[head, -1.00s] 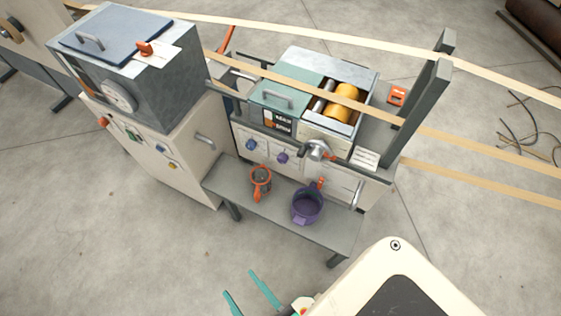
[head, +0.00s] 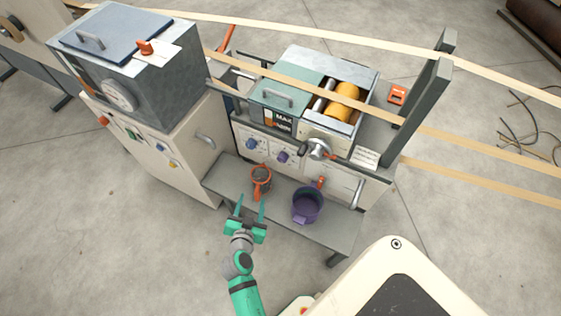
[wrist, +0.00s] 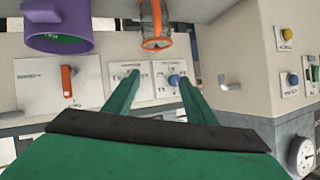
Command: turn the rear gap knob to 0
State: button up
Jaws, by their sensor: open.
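Two small knobs sit on white dial plates on the front of the machine: a blue knob (head: 251,143) on the left and a purple-blue knob (head: 283,157) to its right. Their labels are too small to read, so I cannot tell which is the rear gap knob or where each points. My gripper (head: 251,199) is open and empty, in front of the shelf and below the knobs. In the wrist view, one blue knob (wrist: 174,80) shows beside the right fingertip. Neither finger visibly grips a knob.
A shelf (head: 235,188) juts out under the panel. An orange lever (wrist: 67,82) is on the panel. A grey-topped cabinet (head: 165,150) stands to the left.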

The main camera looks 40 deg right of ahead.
aim_at(281, 160)
jog(key=w+d+m+h, duration=0.1)
jog(key=w+d, duration=0.1)
jog(key=d, duration=0.4)
jog(key=w+d+f+m+g, duration=0.1)
jog(key=w+d, duration=0.1)
jog(key=d, duration=0.5)
jog(key=w+d+m+g+h, duration=0.1)
jog(key=w+d, duration=0.1)
jog(key=d, duration=0.4)
jog(key=shift+w+d+f+h, duration=0.3)
jog(key=shift+w+f, duration=0.05)
jog(key=shift+w, duration=0.05)
jog(key=c, duration=1)
